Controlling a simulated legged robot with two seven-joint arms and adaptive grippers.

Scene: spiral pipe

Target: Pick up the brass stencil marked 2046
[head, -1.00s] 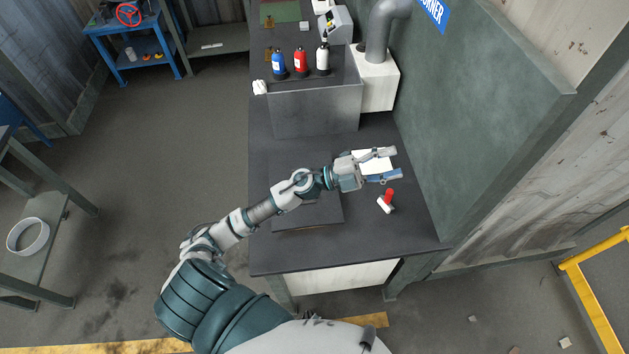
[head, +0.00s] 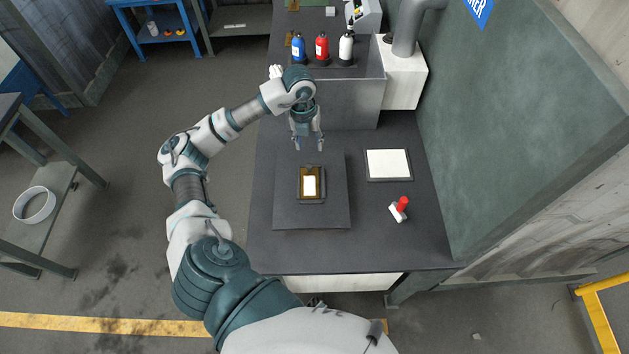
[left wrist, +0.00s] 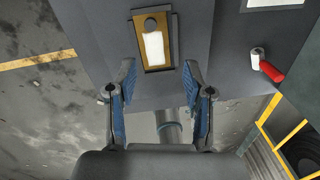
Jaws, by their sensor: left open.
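A brass plate (head: 301,184) with a white rectangle on it lies in a dark frame on a dark flat board (head: 290,213) on the workbench. It also shows in the left wrist view (left wrist: 141,33), ahead of the fingers, with a dark round spot near one end. No number is readable on it. My right gripper is not in view.
A white pad (head: 388,164) in a dark tray and a red-handled stamp (head: 399,209) lie right of the board. Behind is a raised grey block (head: 347,98) with blue, red and white bottles (head: 322,48). A green wall panel (head: 500,130) bounds the right side.

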